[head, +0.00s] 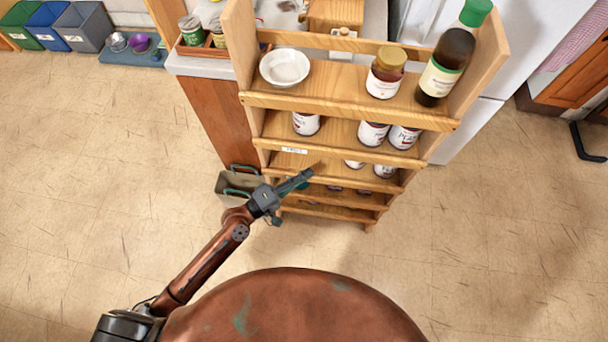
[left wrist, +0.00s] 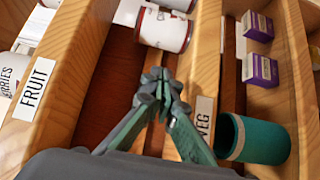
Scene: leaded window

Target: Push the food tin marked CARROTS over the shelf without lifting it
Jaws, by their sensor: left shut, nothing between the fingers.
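In the left wrist view a white tin with red bands (left wrist: 163,29) stands on the shelf behind the VEG label (left wrist: 203,119); a second tin (left wrist: 182,4) is cut off at the top edge. No CARROTS marking is readable. In the head view two white tins (head: 354,164) (head: 384,171) show partly on this lower shelf, under the shelf above. My left gripper (head: 306,175) is shut and empty at the left part of the rack. In the left wrist view its fingertips (left wrist: 164,78) point towards the nearer tin, with a small gap seeming to remain. My right gripper is not in view.
The wooden rack (head: 350,103) has front rails and side walls. The shelf above has a FRUIT label (left wrist: 38,82) and several tins. A bowl (head: 285,67), jar (head: 385,73) and bottle (head: 447,62) stand on top. A teal cylinder (left wrist: 256,139) and purple boxes (left wrist: 260,70) sit lower.

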